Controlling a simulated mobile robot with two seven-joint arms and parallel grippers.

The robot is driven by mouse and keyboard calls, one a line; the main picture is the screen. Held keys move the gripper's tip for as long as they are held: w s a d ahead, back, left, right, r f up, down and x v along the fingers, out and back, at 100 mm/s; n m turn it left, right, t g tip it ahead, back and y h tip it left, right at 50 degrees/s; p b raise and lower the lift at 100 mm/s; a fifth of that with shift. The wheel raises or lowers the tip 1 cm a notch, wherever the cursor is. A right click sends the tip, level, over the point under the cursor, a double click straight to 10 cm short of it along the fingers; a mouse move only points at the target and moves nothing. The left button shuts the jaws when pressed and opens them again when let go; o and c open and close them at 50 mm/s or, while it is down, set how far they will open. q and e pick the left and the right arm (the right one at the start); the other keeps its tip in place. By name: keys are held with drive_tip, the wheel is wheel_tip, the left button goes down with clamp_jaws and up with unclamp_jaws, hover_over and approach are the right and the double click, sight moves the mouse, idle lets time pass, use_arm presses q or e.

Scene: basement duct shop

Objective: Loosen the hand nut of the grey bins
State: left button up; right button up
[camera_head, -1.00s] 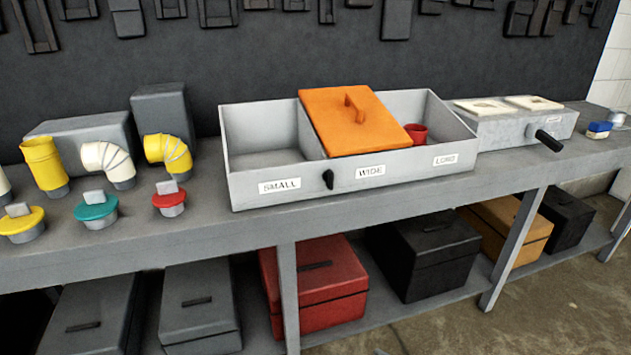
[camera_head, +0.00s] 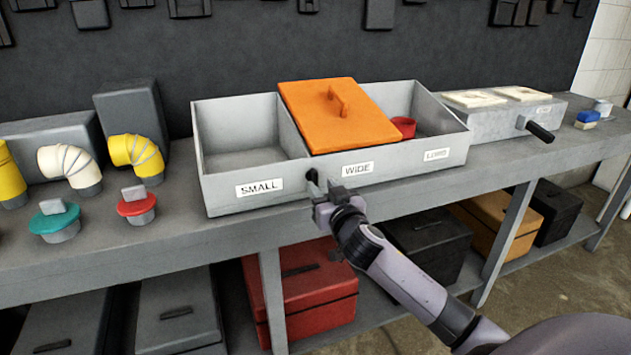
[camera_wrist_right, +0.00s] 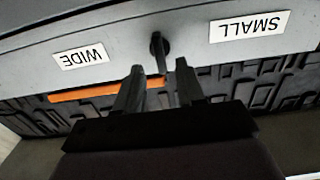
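The grey bins (camera_head: 225,195) stand on the bench as one long box with labels SMALL, WIDE and LONG. The black hand nut (camera_head: 312,176) is on the front wall between the SMALL and WIDE labels. My right gripper (camera_head: 322,192) is right in front of it and partly covers it. In the right wrist view, upside down, the two fingers (camera_wrist_right: 158,68) are apart, and the nut (camera_wrist_right: 157,46) shows between and just beyond their tips. I see no clear contact. An orange lid (camera_head: 340,118) covers the middle bin. My left gripper is not in view.
A red cup (camera_head: 404,126) sits in the right bin. A grey box with a black handle (camera_head: 539,131) stands to the right. Pipe elbows and capped pieces, one teal (camera_head: 54,218), one red (camera_head: 136,204), stand left. Lidded boxes fill the lower shelf.

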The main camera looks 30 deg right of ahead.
sight(316, 180)
drive_tip(key=shift+x, duration=1.9)
drive_tip(key=shift+c, duration=0.3)
clamp_jaws()
